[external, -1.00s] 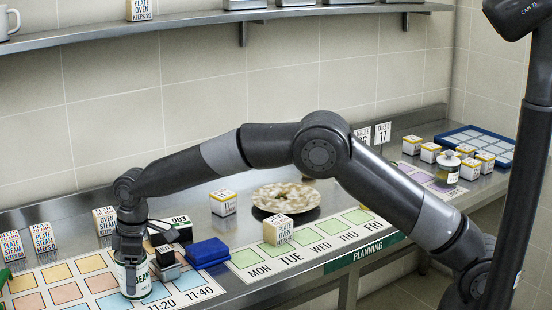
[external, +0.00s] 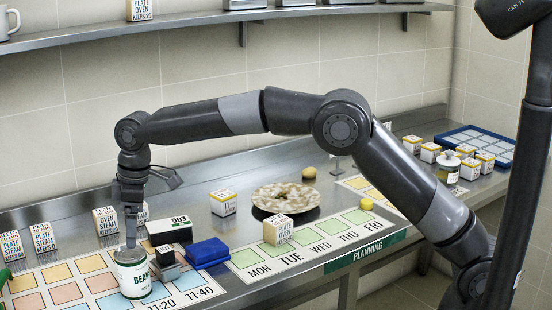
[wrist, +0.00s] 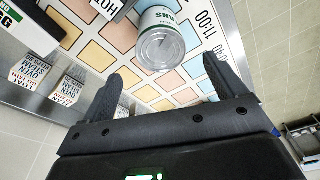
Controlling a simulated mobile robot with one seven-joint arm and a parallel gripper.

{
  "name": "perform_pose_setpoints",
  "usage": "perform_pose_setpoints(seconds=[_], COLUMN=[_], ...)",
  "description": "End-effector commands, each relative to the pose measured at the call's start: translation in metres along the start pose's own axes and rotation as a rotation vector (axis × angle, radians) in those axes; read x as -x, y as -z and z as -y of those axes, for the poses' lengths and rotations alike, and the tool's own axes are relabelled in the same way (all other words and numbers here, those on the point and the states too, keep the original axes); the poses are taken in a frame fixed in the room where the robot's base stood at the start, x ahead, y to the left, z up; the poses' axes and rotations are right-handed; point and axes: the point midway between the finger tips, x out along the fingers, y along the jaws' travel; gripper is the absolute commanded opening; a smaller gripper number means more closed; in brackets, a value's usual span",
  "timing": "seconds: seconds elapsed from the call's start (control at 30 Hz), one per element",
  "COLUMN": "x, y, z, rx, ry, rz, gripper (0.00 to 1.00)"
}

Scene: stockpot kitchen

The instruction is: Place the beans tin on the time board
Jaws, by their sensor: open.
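The beans tin (external: 132,273) is a white tin with green lettering and a metal lid. It stands upright on the time board (external: 88,264), a white board with coloured squares and times such as 11:20 and 11:40 along its front edge. My gripper (external: 131,243) is right above the tin, pointing down, with its fingertips close to the lid. In the wrist view the two fingers are wide apart and the tin (wrist: 162,40) stands beyond them, with nothing between the fingers. Whether a fingertip still touches the tin is hard to tell.
Labelled cartons (external: 105,221) stand behind the board. The planning board (external: 300,247) holds another carton (external: 278,230). A speckled ring-shaped plate (external: 286,197) lies behind it.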

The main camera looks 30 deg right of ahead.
Motion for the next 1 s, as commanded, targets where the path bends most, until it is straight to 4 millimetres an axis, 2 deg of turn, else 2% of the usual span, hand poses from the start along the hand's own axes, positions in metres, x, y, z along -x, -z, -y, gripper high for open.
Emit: perform_pose_setpoints(seconds=[0.23, 0.37, 0.47, 0.7, 0.87, 1.0], x=[0.004, 0.025, 0.055, 0.128, 0.164, 0.188], y=[-0.002, -0.020, -0.051, -0.152, -0.224, -0.288], z=[-0.002, -0.017, -0.037, -0.073, -0.081, -0.077], rx=[-0.005, -0.048, -0.114, -0.307, -0.434, -0.544], ry=[-0.002, -0.015, -0.033, -0.090, -0.129, -0.164], rz=[-0.002, -0.016, -0.032, -0.082, -0.114, -0.143], gripper=[0.89, 0.89, 0.89, 0.89, 0.89, 0.89])
